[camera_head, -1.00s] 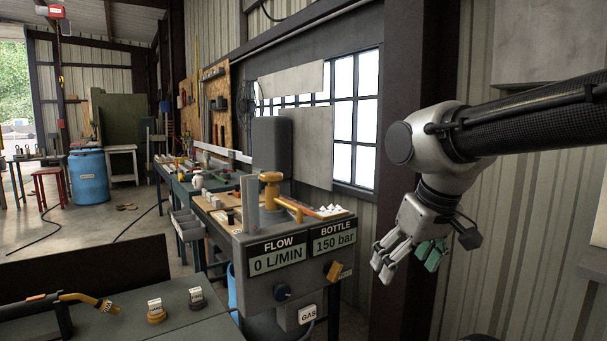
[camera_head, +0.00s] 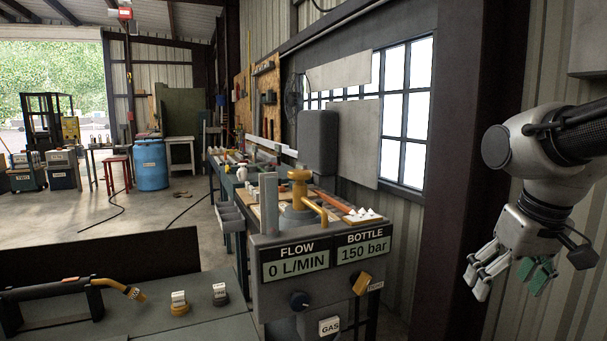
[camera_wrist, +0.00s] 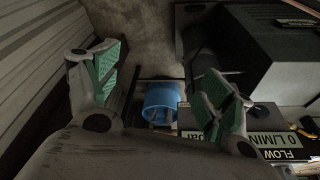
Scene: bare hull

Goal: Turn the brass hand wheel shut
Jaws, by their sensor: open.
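A brass-coloured hand wheel (camera_head: 299,174) sits on top of an upright brass stem behind the grey gauge box (camera_head: 265,300), with a yellow-orange pipe running down to its right. The box front reads FLOW 0 L/MIN and BOTTLE 150 bar. My gripper (camera_head: 507,275) is open and empty at the right, with green pads, well right of the wheel and pointing down. In the wrist view my gripper's fingers (camera_wrist: 160,82) are spread apart with nothing between them. There the gauge box's display (camera_wrist: 270,139) appears upside down at the lower right; the wheel is not clearly seen.
A yellow knob (camera_head: 362,283) and a dark knob (camera_head: 300,301) are on the box front. A torch (camera_head: 60,290) and two small labelled pieces lie on the bench at lower left. A tall grey block (camera_head: 318,143) stands behind the wheel. A dark post rises between box and gripper.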

